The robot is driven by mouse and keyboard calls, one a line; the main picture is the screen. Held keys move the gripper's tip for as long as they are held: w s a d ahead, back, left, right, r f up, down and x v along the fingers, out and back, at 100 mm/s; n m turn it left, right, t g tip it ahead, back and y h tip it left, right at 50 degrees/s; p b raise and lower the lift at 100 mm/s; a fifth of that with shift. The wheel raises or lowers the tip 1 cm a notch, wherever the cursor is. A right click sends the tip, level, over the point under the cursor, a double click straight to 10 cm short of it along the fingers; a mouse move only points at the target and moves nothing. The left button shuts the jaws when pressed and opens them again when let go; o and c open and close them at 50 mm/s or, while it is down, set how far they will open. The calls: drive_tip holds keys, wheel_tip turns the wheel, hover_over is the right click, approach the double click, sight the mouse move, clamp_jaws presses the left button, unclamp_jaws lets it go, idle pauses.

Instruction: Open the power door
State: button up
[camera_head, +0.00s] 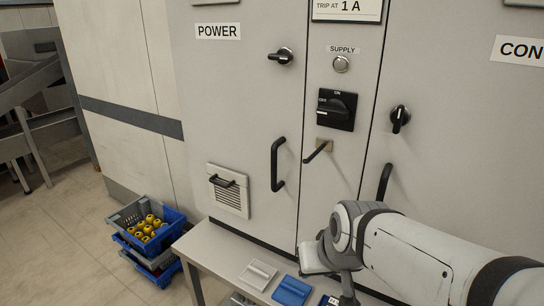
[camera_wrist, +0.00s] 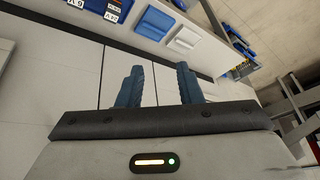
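The power door (camera_head: 235,110) is the left cabinet panel, marked by a POWER label (camera_head: 218,31). It looks shut, level with the panel beside it. Its black turn latch (camera_head: 281,56) lies horizontal near the top right, and its black vertical pull handle (camera_head: 278,164) is lower on the right side. My arm is at the lower right in the head view, away from the handle and latch. In the wrist view my gripper (camera_wrist: 159,84) has its two blue fingers apart with nothing between them. The fingertips are not clear in the head view.
A black rotary switch (camera_head: 337,109) with OFF and ON marks sits under the SUPPLY lamp (camera_head: 341,64). A small lever (camera_head: 317,151) juts out beside the door. A low table (camera_head: 207,251) with a blue block (camera_head: 291,291) stands in front. Stacked crates (camera_head: 168,238) are at left.

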drive_tip(key=w+a+r+t+y+b, duration=0.1)
drive_tip(key=w+a+r+t, duration=0.15)
drive_tip(key=w+a, duration=0.2)
drive_tip(key=w+a+r+t+y, duration=0.1)
drive_tip(key=w+a+r+t, duration=0.1)
drive_tip(key=w+a+t, duration=0.3)
drive_tip(key=m+t+h+b, duration=0.2)
drive_tip(key=m+t+h, duration=0.25)
drive_tip(key=h, duration=0.55)
approach(273, 164)
drive_tip(key=x, duration=0.3)
drive_tip(key=shift+m, duration=0.45)
drive_tip(key=x, duration=0.7)
drive_tip(key=shift+w+d+r, duration=0.1)
drive_tip(key=shift+w+d, duration=0.05)
drive_tip(key=shift+w, duration=0.1)
clamp_jaws()
